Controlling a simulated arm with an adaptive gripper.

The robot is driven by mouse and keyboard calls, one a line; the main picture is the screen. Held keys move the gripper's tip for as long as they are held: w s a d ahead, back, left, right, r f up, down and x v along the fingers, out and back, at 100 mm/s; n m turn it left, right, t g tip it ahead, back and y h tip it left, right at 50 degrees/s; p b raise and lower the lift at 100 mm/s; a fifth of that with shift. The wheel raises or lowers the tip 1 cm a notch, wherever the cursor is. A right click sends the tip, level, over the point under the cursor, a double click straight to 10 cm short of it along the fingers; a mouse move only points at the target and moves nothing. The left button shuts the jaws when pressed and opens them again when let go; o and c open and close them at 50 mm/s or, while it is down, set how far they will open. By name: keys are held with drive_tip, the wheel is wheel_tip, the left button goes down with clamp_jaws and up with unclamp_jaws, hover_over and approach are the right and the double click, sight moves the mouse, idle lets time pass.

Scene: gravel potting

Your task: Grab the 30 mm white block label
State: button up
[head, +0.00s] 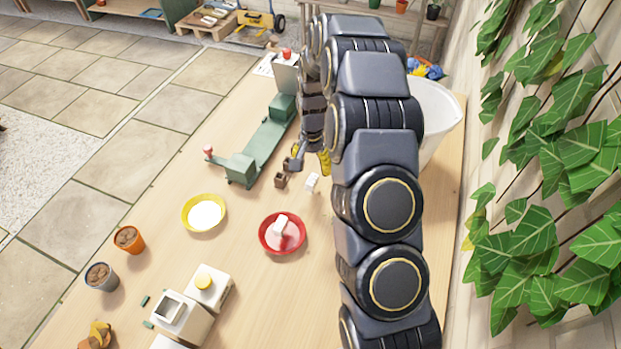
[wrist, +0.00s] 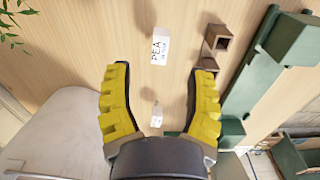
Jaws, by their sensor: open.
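A white block label (wrist: 160,47) lies on the bench in the wrist view, just beyond my fingertips; it reads "PEA" with smaller print I cannot read. A second small white block (wrist: 156,115) shows between my fingers, lower in that view; its print is too small to read. I cannot tell which is the 30 mm one. My gripper (wrist: 163,68) is open and empty, its yellow fingers apart. In the head view, my gripper (head: 311,158) is partly hidden by my arm, near a white block (head: 312,182) on the bench. Another white block (head: 282,225) sits in the red saucer (head: 263,241).
Brown hollow blocks (head: 281,181) lie left of the white block. A green press-like device (head: 262,140) stands behind them. A large white tub (head: 440,115) stands right of my arm. Leafy vines line the right wall.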

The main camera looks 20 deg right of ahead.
sight(312, 179)
drive_tip(key=shift+w+d+f, duration=0.1)
drive_tip(key=shift+d+f, duration=0.15)
drive_tip(key=shift+f, duration=0.6)
wheel_tip(312, 179, down, 7)
drive_tip(key=shift+a+r, duration=0.1)
drive_tip(key=shift+a, duration=0.05)
clamp_jaws()
